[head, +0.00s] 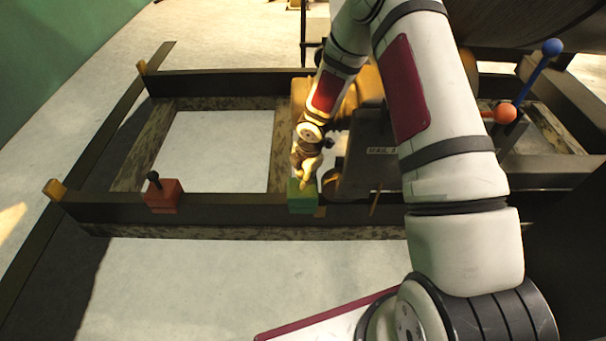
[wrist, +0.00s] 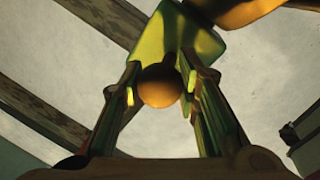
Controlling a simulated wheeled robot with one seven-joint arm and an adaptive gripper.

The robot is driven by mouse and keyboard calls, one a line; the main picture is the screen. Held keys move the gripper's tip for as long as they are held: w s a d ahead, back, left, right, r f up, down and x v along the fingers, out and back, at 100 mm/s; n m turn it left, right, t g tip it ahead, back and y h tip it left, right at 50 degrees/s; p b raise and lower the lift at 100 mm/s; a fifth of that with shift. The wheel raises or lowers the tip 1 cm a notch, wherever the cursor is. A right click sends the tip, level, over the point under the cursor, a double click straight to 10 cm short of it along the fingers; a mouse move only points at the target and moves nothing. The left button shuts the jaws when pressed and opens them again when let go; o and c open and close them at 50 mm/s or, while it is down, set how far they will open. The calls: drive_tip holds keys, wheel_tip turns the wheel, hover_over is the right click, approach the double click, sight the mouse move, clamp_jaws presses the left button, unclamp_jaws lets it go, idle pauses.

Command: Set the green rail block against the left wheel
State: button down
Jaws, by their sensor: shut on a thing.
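The green rail block (head: 302,197) sits at the near dark rail, close to the middle of the head view. My gripper (head: 305,180) is right above it, shut on its knob. In the wrist view the round knob (wrist: 160,86) is between the two fingers of my gripper (wrist: 160,80), and the green block (wrist: 178,45) is beyond it. The dark machine body with a lettered plate (head: 382,150) stands just right of the block. The left wheel is partly hidden, and I cannot tell whether the block touches it.
A red block with a black knob (head: 163,195) sits on the same near rail at the left. Levers with an orange ball (head: 504,113) and a blue ball (head: 551,47) stand at the right. The rail between the red and green blocks is clear.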

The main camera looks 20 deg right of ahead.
sight(307, 192)
idle(0.3)
drive_tip(key=c, duration=1.1)
unclamp_jaws()
drive_tip(key=shift+r, duration=0.1)
drive_tip(key=r, duration=0.4)
drive_tip(key=s+r, duration=0.1)
drive_tip(key=r, duration=0.2)
drive_tip(key=s+r, duration=0.1)
drive_tip(key=r, duration=0.3)
drive_tip(key=shift+s+d+r, duration=0.15)
drive_tip(key=shift+d+r, duration=0.15)
